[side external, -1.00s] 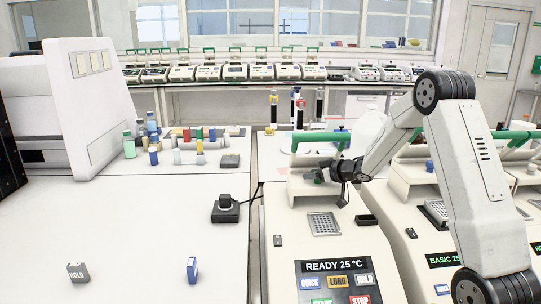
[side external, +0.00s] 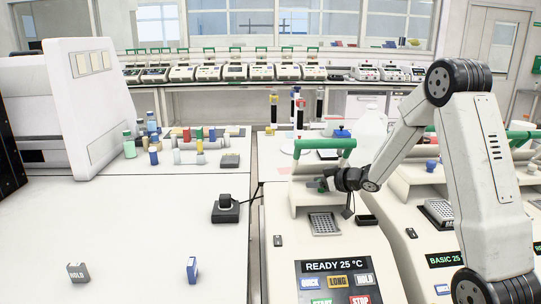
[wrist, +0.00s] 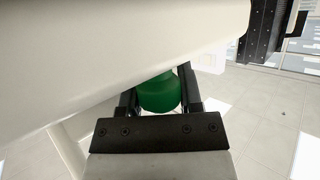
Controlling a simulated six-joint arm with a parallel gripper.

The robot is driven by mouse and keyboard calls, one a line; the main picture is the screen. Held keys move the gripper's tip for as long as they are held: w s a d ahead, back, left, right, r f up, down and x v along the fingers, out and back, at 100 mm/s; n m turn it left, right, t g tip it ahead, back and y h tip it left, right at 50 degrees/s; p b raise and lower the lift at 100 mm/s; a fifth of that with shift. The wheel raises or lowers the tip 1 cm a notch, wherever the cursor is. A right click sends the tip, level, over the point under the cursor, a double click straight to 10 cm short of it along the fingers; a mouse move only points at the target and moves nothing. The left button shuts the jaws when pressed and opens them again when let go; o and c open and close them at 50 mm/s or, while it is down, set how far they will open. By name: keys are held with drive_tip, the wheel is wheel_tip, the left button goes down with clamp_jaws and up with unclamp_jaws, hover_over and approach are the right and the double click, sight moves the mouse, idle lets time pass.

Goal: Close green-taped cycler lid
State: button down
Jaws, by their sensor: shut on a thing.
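The near cycler (side external: 282,240) stands right of centre in the side view. Its lid (side external: 308,200) is raised above the block (side external: 324,223), with a green bar (side external: 325,144) along its upper edge. My gripper (side external: 319,185) is in front of the lid, below the green bar. In the wrist view, my gripper (wrist: 158,95) is shut on a green rounded piece (wrist: 159,94). I cannot tell whether this piece belongs to the lid. A large pale surface (wrist: 100,60) fills the upper left there and hides what lies beyond.
Another cycler (side external: 440,259) stands close on the right, under my arm. A small black block (side external: 367,220) sits beside the near cycler's block.

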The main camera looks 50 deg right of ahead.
drive_tip(key=s+a, duration=0.7)
idle(0.4)
drive_tip(key=shift+c, duration=1.3)
unclamp_jaws()
drive_tip(key=shift+s, duration=0.15)
drive_tip(key=s+r, duration=0.4)
drive_tip(key=r, duration=0.5)
drive_tip(key=shift+s, duration=0.2)
drive_tip(key=shift+f, duration=0.2)
